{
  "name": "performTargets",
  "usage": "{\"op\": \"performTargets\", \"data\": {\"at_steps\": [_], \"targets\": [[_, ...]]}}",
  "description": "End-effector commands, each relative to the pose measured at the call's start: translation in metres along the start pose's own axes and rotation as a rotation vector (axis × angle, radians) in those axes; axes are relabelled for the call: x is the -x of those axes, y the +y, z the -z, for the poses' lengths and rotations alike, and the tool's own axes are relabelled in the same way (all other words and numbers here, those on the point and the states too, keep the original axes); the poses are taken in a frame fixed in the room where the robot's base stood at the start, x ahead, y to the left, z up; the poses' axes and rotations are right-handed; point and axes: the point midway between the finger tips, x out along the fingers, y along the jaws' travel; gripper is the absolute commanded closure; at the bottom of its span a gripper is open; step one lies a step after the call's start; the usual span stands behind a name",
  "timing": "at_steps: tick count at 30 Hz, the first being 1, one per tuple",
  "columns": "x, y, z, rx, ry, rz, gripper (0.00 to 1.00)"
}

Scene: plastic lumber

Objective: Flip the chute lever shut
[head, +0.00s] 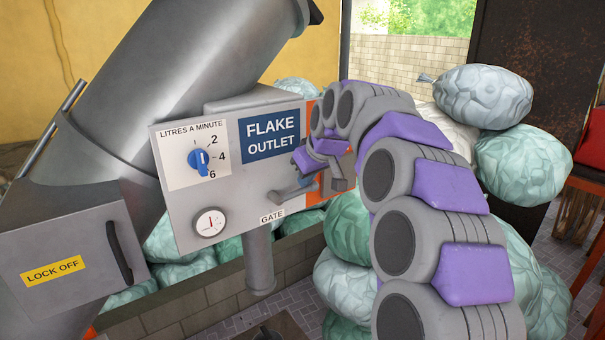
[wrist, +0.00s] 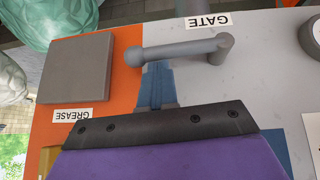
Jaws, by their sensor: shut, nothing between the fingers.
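The grey gate lever (head: 287,193) sits on the front of the flake outlet box (head: 178,215), by the GATE label. In the wrist view the lever (wrist: 180,50) lies nearly sideways, from its round pivot at right to a ball knob at left. My gripper (head: 318,179) is shut and empty. In the wrist view its blue-grey fingertips (wrist: 158,70) are close against the lever's arm near the knob; I cannot tell whether they touch. The outlet pipe (head: 260,262) hangs below the box.
A blue dial (head: 200,160) and a round gauge (head: 210,222) sit left of the lever. An orange panel with a grey GREASE block (wrist: 78,68) is at the box's edge. Stuffed green sacks (head: 520,165) are piled behind and right of my arm.

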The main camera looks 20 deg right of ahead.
Motion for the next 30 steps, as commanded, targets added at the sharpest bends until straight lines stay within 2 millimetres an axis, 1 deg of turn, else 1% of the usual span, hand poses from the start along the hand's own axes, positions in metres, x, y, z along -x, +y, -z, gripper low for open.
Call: {"op": "performTargets", "data": {"at_steps": [13,25,28,30], "targets": [[-0.0084,0.0032,-0.0067,0.004,-0.008,-0.004,1.0],[-0.0107,0.0035,-0.0091,0.004,-0.015,-0.001,1.0],[-0.0084,0.0031,-0.0077,0.004,-0.015,-0.002,1.0],[-0.0028,0.0024,-0.0042,0.004,-0.013,-0.003,1.0]]}}
